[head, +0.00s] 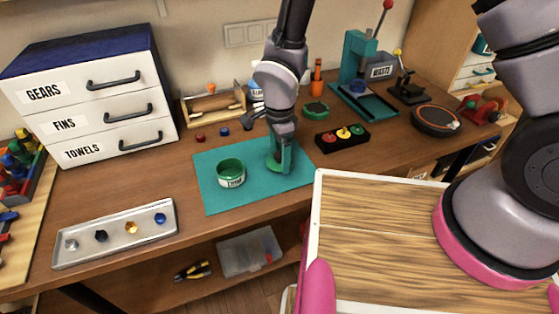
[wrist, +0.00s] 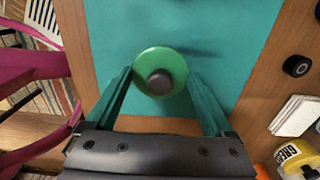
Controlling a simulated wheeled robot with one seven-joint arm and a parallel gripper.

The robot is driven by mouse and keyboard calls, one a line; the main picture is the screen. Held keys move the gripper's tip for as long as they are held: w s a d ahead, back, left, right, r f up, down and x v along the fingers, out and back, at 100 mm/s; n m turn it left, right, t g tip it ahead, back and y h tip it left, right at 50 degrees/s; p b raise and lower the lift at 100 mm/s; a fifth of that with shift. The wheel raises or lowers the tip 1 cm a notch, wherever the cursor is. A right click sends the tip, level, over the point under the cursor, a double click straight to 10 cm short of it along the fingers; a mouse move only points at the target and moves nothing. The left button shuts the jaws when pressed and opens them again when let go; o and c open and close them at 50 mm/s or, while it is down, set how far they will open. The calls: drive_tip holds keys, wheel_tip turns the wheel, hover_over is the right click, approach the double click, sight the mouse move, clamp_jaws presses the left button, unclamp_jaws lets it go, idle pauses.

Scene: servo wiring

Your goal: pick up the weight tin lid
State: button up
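The weight tin lid is a round green disc with a dark knob (wrist: 160,72); it is over the teal mat (wrist: 220,25) in the wrist view. In the head view, part of the lid (head: 275,163) shows under my gripper (head: 281,152). My gripper (wrist: 160,78) points down, with its teal fingers wide apart on either side of the lid. The fingers are clear of the knob; whether they touch the lid's rim I cannot tell. A green tin (head: 231,174) with a pale label stands left of my gripper on the mat.
A black tray with coloured pieces (head: 343,138) is to the right of the mat. Another green round object (head: 316,110) is behind it. A metal tray (head: 118,234) is at the front left, and a drawer cabinet (head: 92,95) behind. The mat's front left is clear.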

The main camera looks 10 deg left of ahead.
drive_tip(key=shift+c, duration=1.4)
drive_tip(key=shift+r, duration=0.1)
